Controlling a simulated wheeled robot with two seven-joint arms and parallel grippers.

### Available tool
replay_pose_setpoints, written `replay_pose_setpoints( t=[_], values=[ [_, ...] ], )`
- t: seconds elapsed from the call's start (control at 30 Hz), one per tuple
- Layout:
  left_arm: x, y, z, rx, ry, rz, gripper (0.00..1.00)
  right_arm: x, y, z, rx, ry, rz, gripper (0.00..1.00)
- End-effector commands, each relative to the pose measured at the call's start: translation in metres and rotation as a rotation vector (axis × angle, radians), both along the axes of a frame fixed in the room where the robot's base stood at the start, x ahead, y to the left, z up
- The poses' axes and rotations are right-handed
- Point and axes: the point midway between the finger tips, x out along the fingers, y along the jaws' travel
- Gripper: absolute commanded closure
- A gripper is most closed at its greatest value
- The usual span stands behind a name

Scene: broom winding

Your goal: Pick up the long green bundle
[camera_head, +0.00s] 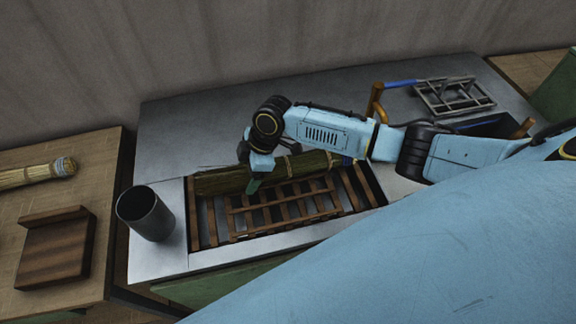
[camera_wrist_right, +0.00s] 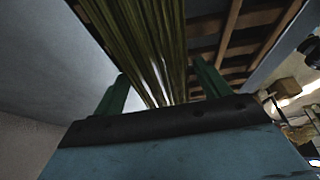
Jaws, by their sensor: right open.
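The long green bundle (camera_head: 222,181) lies across the back of a wooden slatted rack set in the grey metal worktop. Its middle is partly hidden behind my right gripper and forearm. My right gripper (camera_head: 254,178) comes down over the bundle from above. In the right wrist view, the bundle (camera_wrist_right: 140,40) runs between the two green fingers of the right gripper (camera_wrist_right: 160,95), which stand apart with a finger on each side of it. I cannot tell if the fingers touch it. My left gripper is not in view.
A dark metal cup (camera_head: 146,212) stands left of the slatted rack (camera_head: 285,210). A wooden block (camera_head: 57,250) and a tied straw bundle (camera_head: 38,172) lie on the left wooden table. A metal frame with blue handle (camera_head: 455,96) lies at the back right. The worktop's back left is clear.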

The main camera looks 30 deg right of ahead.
Motion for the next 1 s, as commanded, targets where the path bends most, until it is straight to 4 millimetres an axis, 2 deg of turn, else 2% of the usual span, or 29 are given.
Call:
replay_pose_setpoints(
  t=[0.63,1.0],
  values=[
    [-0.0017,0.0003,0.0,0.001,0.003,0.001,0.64,-0.0001,0.0,-0.0048,0.0,0.0,0.0,0.25],
    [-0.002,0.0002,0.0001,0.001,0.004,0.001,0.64,-0.0001,0.0,-0.0048,0.0,0.0,0.0,0.73]
  ],
)
